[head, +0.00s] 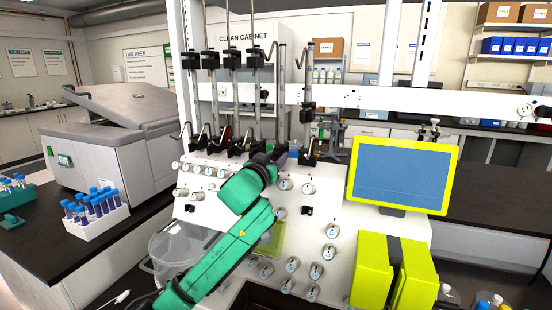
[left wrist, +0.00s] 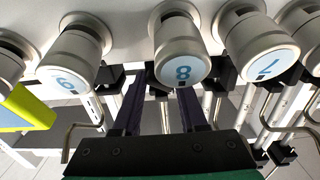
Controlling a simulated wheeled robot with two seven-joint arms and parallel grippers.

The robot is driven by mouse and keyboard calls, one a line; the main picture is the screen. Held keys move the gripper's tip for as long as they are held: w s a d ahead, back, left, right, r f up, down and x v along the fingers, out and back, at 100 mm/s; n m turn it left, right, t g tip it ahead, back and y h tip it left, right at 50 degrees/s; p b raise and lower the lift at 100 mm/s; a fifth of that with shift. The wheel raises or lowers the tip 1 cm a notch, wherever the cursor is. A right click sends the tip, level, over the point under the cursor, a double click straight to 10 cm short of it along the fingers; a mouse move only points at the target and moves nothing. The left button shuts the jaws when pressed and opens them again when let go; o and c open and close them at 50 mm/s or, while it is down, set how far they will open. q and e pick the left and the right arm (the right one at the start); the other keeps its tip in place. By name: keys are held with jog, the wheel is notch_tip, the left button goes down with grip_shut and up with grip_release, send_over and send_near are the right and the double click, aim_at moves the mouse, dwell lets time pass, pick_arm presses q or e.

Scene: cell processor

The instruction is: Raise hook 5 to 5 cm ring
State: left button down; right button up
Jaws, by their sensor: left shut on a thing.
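Several metal hook rods stand in a row on the white cell processor (head: 240,180), with black clamps. The rightmost hook rod (head: 307,75) has its black clamp (head: 308,112) lower than those of the rods to the left. No hook numbers or 5 cm ring can be made out, so I cannot tell which is hook 5. My left gripper (head: 284,152) is at the foot of the rods, just left of the rightmost one. In the left wrist view its two dark fingers (left wrist: 160,108) are on either side of a slim metal part, partly hidden. My right gripper is not in view.
Round knobs, among them 9 (left wrist: 68,82), 8 (left wrist: 182,70) and 7 (left wrist: 263,68), stick out close to the left gripper. A yellow-framed screen (head: 403,172) is to the right. A white crossbar (head: 350,97) runs behind the rods.

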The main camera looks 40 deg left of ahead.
pick_arm(q)
jog(key=shift+r, duration=0.1)
notch_tip(320, 180, up, 5)
jog(key=p, duration=0.4)
jog(key=shift+c, duration=2.2)
grip_release()
jog(key=shift+w, duration=0.1)
jog(key=shift+w+f, duration=0.15)
jog(key=shift+f, duration=0.1)
